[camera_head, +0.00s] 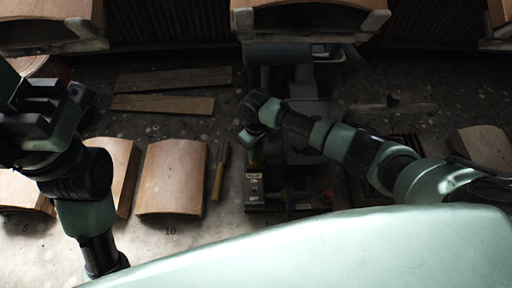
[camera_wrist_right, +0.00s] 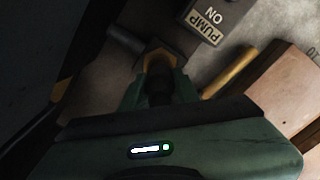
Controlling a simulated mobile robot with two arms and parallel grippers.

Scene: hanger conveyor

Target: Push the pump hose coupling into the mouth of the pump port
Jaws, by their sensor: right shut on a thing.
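My right gripper (camera_head: 255,148) points down beside the pump's grey housing in the head view. In the right wrist view its fingers (camera_wrist_right: 158,88) are shut on a dark piece with a brass-yellow collar, which looks like the hose coupling (camera_wrist_right: 159,59). A grey cylinder (camera_wrist_right: 124,39) lies just beyond the collar; I cannot tell whether it is the pump port or whether they touch. The port mouth is not clearly visible. The pump's labelled switch box (camera_head: 256,190) also shows in the wrist view (camera_wrist_right: 205,26). My left gripper (camera_head: 42,105) is at the far left, away from the pump; its jaw gap is unclear.
Curved tan panels (camera_head: 172,178) and a yellow-handled tool (camera_head: 220,172) lie left of the pump. Flat boards (camera_head: 165,104) lie further back. More curved panels (camera_head: 308,10) sit on supports along the back.

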